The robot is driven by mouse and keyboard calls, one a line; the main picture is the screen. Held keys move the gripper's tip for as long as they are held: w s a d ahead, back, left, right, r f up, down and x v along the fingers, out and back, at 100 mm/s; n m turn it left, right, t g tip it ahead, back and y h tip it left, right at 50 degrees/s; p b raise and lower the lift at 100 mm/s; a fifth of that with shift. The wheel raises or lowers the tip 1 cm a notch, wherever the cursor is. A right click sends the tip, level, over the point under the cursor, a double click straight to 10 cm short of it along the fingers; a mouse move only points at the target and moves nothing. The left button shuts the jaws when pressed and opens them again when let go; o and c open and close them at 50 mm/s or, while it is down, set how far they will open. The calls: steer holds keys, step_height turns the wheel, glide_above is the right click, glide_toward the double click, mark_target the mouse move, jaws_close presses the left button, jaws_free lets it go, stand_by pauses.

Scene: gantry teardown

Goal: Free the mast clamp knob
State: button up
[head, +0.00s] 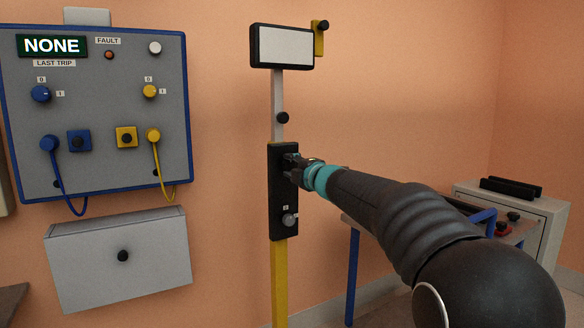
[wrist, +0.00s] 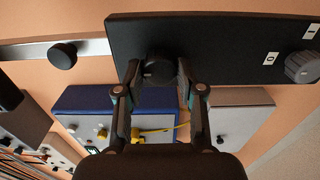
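The mast (head: 277,95) is a pale upright rail over a yellow post. A black box (head: 284,205) sits on it, and it shows as a dark plate in the wrist view (wrist: 225,45). My gripper (head: 291,165) is at the upper part of this box. In the wrist view its two fingers (wrist: 160,78) are on either side of a round black knob (wrist: 157,67) on the plate, close against it. A second black knob (head: 282,118) sits on the rail above the box, apart from my gripper; it also shows in the wrist view (wrist: 62,55). Neither knob has a readable label.
A grey knob (head: 289,220) with small marks is lower on the box. A white sign (head: 285,47) with a yellow bracket (head: 319,40) tops the mast. A panel (head: 110,105) with blue and yellow plugs hangs at left, above a grey box (head: 120,265). A bench stands at right behind my arm.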

steer(key=shift+o, duration=1.3)
steer(key=shift+s, duration=0.1)
steer(key=v, duration=1.1)
steer(key=shift+s+d, duration=0.25)
steer(key=shift+d, duration=0.05)
